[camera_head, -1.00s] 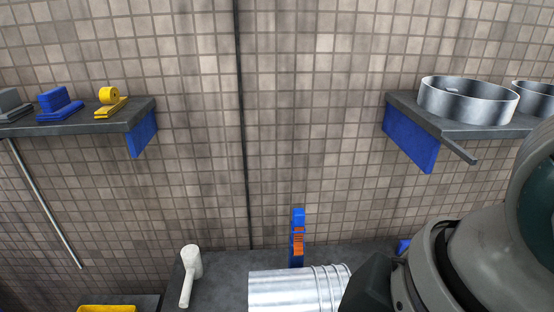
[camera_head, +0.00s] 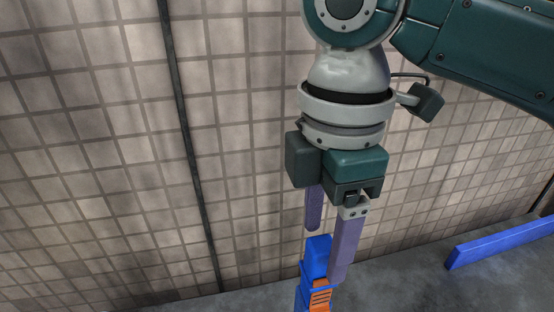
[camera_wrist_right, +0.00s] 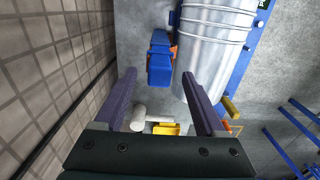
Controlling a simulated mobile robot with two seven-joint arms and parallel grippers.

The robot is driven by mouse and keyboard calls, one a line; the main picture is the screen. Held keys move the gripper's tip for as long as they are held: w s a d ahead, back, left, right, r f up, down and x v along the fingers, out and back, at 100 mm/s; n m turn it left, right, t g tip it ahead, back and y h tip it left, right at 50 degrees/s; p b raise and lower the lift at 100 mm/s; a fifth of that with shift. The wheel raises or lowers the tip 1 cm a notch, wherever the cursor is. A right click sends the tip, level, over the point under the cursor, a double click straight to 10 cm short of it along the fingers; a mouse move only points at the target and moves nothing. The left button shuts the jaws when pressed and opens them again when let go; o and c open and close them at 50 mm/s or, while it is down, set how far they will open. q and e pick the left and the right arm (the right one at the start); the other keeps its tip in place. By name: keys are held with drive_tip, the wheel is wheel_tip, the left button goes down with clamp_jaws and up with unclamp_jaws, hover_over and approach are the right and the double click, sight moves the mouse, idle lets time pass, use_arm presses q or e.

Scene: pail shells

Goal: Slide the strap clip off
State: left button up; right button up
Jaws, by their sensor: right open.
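A blue block, which looks like the strap clip (camera_head: 318,252), tops an upright blue piece with an orange ribbed part (camera_head: 320,295) in the head view. The same blue clip (camera_wrist_right: 159,62) shows beyond my fingertips in the right wrist view, beside the metal pail. My right gripper (camera_head: 327,254) points down with its purple fingers apart, one on each side of the clip's top in the picture. In the right wrist view my right gripper (camera_wrist_right: 159,74) is open with nothing held; I cannot tell whether a finger touches the clip. My left gripper is out of view.
The ribbed metal pail (camera_wrist_right: 215,50) stands close beside the clip in the wrist view. A white mallet (camera_wrist_right: 140,119) and a yellow tray (camera_wrist_right: 166,129) lie further off. A blue bar (camera_head: 500,243) lies on the grey bench at right. The tiled wall (camera_head: 90,150) is close behind.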

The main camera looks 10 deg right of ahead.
sight(318, 274)
wheel_tip(318, 274, down, 7)
drive_tip(key=shift+f+b, duration=0.2)
drive_tip(key=shift+b, duration=0.15)
drive_tip(key=shift+c, duration=0.4)
clamp_jaws()
